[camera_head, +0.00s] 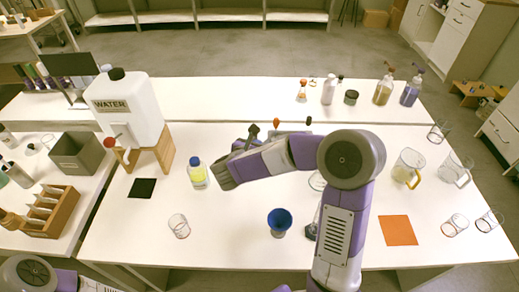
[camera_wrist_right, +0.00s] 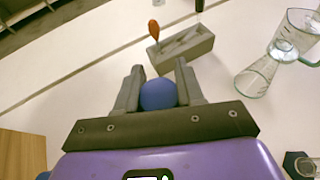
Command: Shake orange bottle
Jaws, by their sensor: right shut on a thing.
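My right gripper (camera_head: 226,170) is over the front table, just right of a bottle with yellow liquid and a blue cap (camera_head: 197,174). In the right wrist view, my right gripper (camera_wrist_right: 159,82) is shut on a round blue thing (camera_wrist_right: 158,95) between its fingers. The rest of the held thing is hidden, and I cannot tell if it is the orange bottle. A small bottle with orange content (camera_head: 301,92) stands on the back table. A grey rack (camera_wrist_right: 185,48) with an orange-topped item (camera_wrist_right: 154,30) lies beyond my fingers. My left gripper is not in view.
A water dispenser (camera_head: 126,106) on a wooden stand is at left. A blue funnel-like cup (camera_head: 279,220) and a clear beaker (camera_head: 179,226) stand in front. An orange mat (camera_head: 397,230), a black mat (camera_head: 142,188) and jugs (camera_head: 408,165) are around.

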